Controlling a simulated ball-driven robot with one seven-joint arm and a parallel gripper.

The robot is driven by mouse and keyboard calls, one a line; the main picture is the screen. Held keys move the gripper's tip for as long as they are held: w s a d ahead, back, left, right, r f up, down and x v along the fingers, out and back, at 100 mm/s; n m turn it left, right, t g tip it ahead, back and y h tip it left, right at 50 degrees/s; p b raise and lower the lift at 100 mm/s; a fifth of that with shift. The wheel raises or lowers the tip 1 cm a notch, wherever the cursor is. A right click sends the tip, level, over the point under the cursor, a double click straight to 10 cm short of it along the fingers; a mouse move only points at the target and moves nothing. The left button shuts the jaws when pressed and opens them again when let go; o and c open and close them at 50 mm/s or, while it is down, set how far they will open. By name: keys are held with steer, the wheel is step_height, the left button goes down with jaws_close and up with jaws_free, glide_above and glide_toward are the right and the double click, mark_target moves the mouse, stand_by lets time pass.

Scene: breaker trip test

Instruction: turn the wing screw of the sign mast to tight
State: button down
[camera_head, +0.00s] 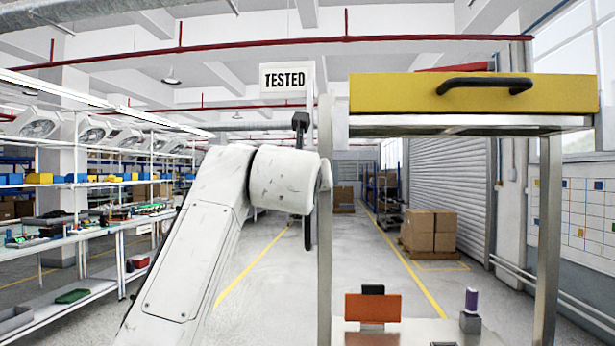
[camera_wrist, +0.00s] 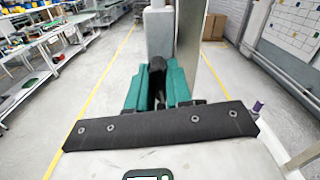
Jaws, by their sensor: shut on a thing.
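The white "TESTED" sign (camera_head: 286,77) stands high in the head view, left of the yellow box. Just below it is a small black part (camera_head: 300,122), which I take for part of the mast's fitting; my white arm covers what lies under it. In the wrist view, my gripper (camera_wrist: 157,88) has its teal fingers on both sides of a dark piece (camera_wrist: 157,68), which looks like the wing screw. The fingers are shut on it, and its wings and angle are mostly hidden. In the head view my gripper is hidden behind my arm.
A metal frame (camera_head: 548,240) carries a yellow box (camera_head: 400,95) with a black handle, close right of my arm. An orange block (camera_head: 372,307) and a purple-topped item (camera_head: 471,300) are on its lower surface. Workbenches (camera_head: 110,232) line the left; floor between is clear.

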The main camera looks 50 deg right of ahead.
steer(key=shift+f+m, duration=0.25)
steer(key=shift+m, duration=0.55)
steer(key=c, duration=1.1)
jaws_free()
steer(key=shift+r, duration=0.1)
steer(key=b+v, duration=0.1)
steer(key=v, duration=0.9)
steer(key=shift+s+a+b, duration=0.25)
steer(key=shift+a+b, duration=0.05)
steer(key=shift+b, duration=0.1)
